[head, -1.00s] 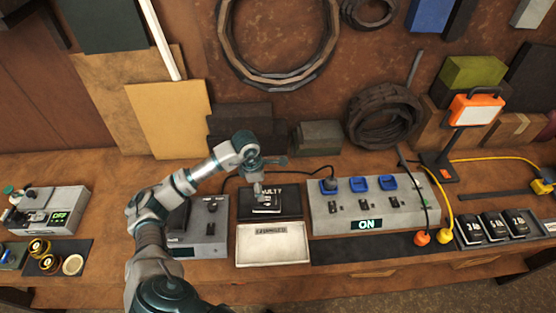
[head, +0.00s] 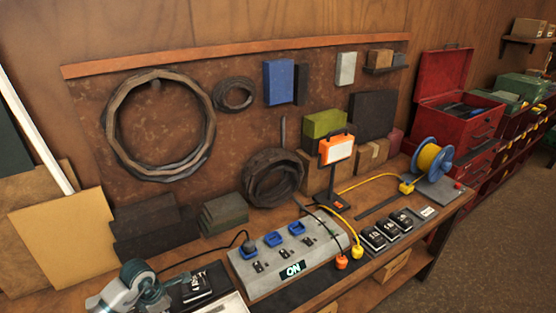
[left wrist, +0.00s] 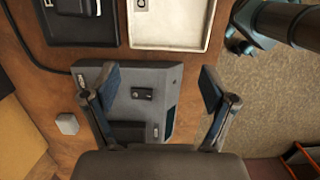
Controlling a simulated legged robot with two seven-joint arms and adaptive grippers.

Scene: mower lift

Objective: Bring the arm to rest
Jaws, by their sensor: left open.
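My left arm comes in at the lower left of the head view, where its teal and grey link (head: 138,285) is cut off by the frame's bottom. The left gripper (left wrist: 158,78) shows in the left wrist view with its two fingers wide apart and nothing between them. It is above a grey box with small switches (left wrist: 140,90); the height cannot be told. A dark pad with a black pack (left wrist: 75,25) and a white tray (left wrist: 170,25) are at the top of that view. My right gripper is not in view.
A grey charger with blue sockets and a lit display (head: 285,265) stands on the bench. Several black packs (head: 388,230), an orange lamp (head: 337,149), a yellow cable reel (head: 430,160) and a red toolbox (head: 455,105) are to the right. Open floor (head: 500,240) lies beyond the bench.

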